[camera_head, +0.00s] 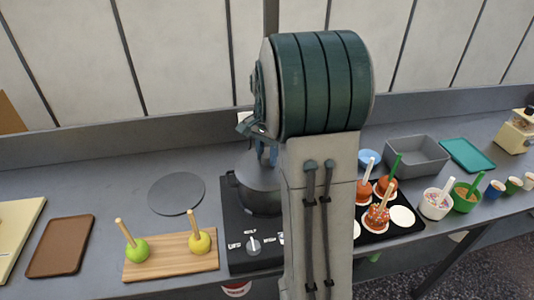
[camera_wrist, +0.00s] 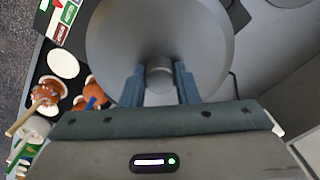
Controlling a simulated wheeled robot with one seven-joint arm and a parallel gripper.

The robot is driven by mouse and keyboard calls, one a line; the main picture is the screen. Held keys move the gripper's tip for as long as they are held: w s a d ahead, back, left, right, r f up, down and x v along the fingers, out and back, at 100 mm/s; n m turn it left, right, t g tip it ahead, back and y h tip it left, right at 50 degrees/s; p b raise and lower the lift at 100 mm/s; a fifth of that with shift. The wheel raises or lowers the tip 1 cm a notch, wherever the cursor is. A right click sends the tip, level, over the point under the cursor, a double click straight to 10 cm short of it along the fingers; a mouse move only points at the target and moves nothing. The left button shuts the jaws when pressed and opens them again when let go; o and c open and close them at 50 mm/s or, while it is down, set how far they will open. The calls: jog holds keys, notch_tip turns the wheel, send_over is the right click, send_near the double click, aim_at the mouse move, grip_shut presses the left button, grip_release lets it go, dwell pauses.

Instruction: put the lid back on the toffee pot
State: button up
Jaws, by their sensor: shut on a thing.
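The grey round lid (camera_wrist: 115,40) fills the top middle of the wrist view. My gripper (camera_wrist: 160,84) is shut on its knob, one finger on each side. In the head view my gripper (camera_head: 266,150) is above the dark grey toffee pot (camera_head: 259,197), which stands on the black hob (camera_head: 242,256). The lid is over the pot's top there, partly hidden by my arm. I cannot tell whether the lid rests on the rim or hangs just above it. The inside of the pot is hidden.
A flat grey disc (camera_head: 176,194) lies left of the hob. A wooden board (camera_head: 172,264) with two apples on sticks is in front of it. Right of my arm are a black tray (camera_head: 405,233) with coated apples, several cups, and a grey bin (camera_head: 417,155).

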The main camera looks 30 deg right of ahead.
dwell(0.4)
jog(key=o, duration=1.6)
jog(key=shift+r+p, duration=2.75)
jog(key=shift+r, duration=0.8)
jog(key=shift+c, duration=0.2)
grip_shut()
jog(key=shift+f, duration=0.2)
